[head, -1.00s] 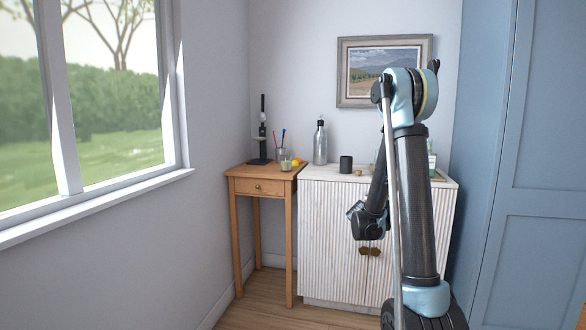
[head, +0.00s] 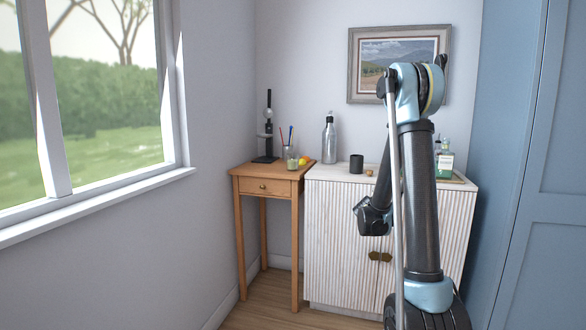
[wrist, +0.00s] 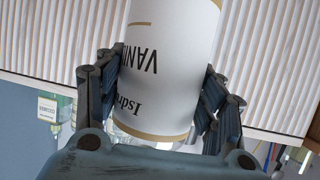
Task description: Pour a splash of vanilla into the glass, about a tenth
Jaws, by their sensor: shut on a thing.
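In the wrist view my gripper (wrist: 160,78) is shut on a white bottle with gold bands (wrist: 170,60). Its label, partly covered by a finger, starts "VANI" and reads upside down in this picture. The fingers press on both sides of the bottle. In the head view the bottle and my fingertips are hidden behind my arm. I cannot make out the drinking glass for certain; a clear, glassy edge (wrist: 122,136) shows just past the bottle in the wrist view, mostly hidden.
A white ribbed cabinet (head: 335,240) carries a dark cup (head: 356,164), a steel bottle (head: 329,140) and, at right, bottles on a tray (head: 444,162). Left of it, a wooden side table (head: 265,172) bears a pen jar (head: 291,158). A window and blue doors flank them.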

